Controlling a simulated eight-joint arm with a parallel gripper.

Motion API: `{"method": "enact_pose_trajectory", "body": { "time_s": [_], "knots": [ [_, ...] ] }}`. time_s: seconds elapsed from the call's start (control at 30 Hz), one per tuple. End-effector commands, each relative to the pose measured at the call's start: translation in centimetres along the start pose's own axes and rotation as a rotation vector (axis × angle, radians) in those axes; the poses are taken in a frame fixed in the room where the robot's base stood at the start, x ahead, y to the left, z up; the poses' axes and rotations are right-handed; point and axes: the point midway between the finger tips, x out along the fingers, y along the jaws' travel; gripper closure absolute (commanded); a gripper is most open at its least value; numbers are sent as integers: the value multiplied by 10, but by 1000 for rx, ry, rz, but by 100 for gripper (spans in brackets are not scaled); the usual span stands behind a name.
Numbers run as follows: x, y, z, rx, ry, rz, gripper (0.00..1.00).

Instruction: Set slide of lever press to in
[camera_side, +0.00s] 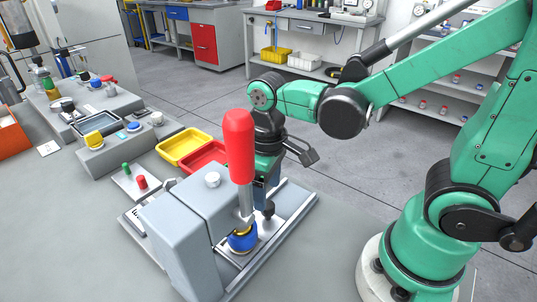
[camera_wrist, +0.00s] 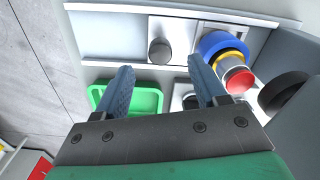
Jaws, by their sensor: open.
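The lever press (camera_side: 172,232) is a grey block with a long red lever handle (camera_side: 239,145) standing upright. A blue ring part (camera_side: 242,243) with yellow sits low at its front; the ring also shows in the wrist view (camera_wrist: 218,42). Beside it, a black knob (camera_side: 268,210) stands on the pale slide, between rails; the knob is clear in the wrist view (camera_wrist: 160,51). My gripper (camera_wrist: 162,78) is open and empty. In the wrist view the knob appears just past the fingertips, between their lines. In the side view the red handle partly hides my gripper.
A green tray (camera_wrist: 150,100) shows below the fingers in the wrist view. Yellow (camera_side: 184,146) and red (camera_side: 205,158) trays lie behind the press. Button boxes line the left of the bench. Bare bench top (camera_side: 60,240) lies front left.

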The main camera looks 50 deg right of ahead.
Motion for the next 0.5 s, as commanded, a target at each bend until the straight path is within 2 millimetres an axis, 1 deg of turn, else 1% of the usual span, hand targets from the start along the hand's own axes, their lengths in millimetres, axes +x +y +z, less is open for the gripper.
{"method": "enact_pose_trajectory", "body": {
  "time_s": [0.13,0.43,0.5],
  "knots": [
    [-6,0,0,0,0,0,35],
    [-6,0,0,-3,0,0,35],
    [-6,0,0,-43,0,0,35]
  ]
}}
